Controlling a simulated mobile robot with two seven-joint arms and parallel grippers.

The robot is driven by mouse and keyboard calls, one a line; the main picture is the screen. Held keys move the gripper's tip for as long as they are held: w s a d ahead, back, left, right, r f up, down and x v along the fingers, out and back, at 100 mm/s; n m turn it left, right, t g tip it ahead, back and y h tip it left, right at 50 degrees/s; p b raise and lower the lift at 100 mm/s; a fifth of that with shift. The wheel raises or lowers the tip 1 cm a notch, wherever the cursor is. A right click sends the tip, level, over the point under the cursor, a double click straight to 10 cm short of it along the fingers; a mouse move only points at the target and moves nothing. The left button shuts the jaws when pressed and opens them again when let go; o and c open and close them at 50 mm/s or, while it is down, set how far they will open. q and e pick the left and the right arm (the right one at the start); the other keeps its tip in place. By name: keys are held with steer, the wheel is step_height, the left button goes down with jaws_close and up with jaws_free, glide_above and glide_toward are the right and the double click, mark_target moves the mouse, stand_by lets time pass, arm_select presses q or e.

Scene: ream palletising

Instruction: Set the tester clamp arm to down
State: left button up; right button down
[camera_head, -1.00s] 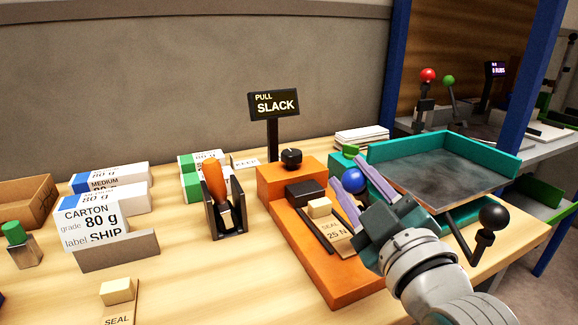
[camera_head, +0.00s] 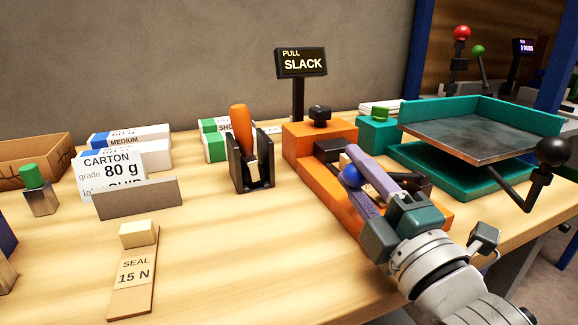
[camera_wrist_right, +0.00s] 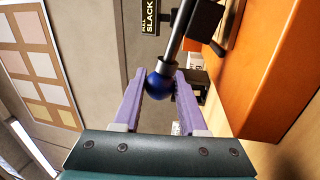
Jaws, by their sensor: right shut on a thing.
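The tester is an orange machine (camera_head: 318,138) with a black knob on top. Its display (camera_head: 301,62) reads "PULL SLACK". The clamp arm ends in a blue ball (camera_head: 351,176). In the right wrist view, the ball (camera_wrist_right: 160,85) sits on a dark rod (camera_wrist_right: 180,32), which is the clamp arm. My right gripper (camera_head: 356,172) has its purple fingers on both sides of the ball and is shut on it. The fingers and wrist hide much of the tester bed and the sample in the head view. My left gripper is not in view.
A teal tray press (camera_head: 470,175) with a black-knobbed crank (camera_head: 552,152) stands right of the tester. An orange-handled tool in a dark holder (camera_head: 249,165) stands left. A "SEAL 15 N" strip (camera_head: 134,275) lies in front. The front middle table is clear.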

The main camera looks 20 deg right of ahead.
steer(key=shift+f, duration=0.25)
stand_by(0.3)
steer(key=shift+c, duration=2.3)
jaws_free()
steer(key=s, duration=0.3)
steer(key=s+f, duration=0.1)
steer(key=s, duration=0.5)
steer(key=shift+s+d+f, duration=0.15)
steer(key=shift+s+f, duration=0.25)
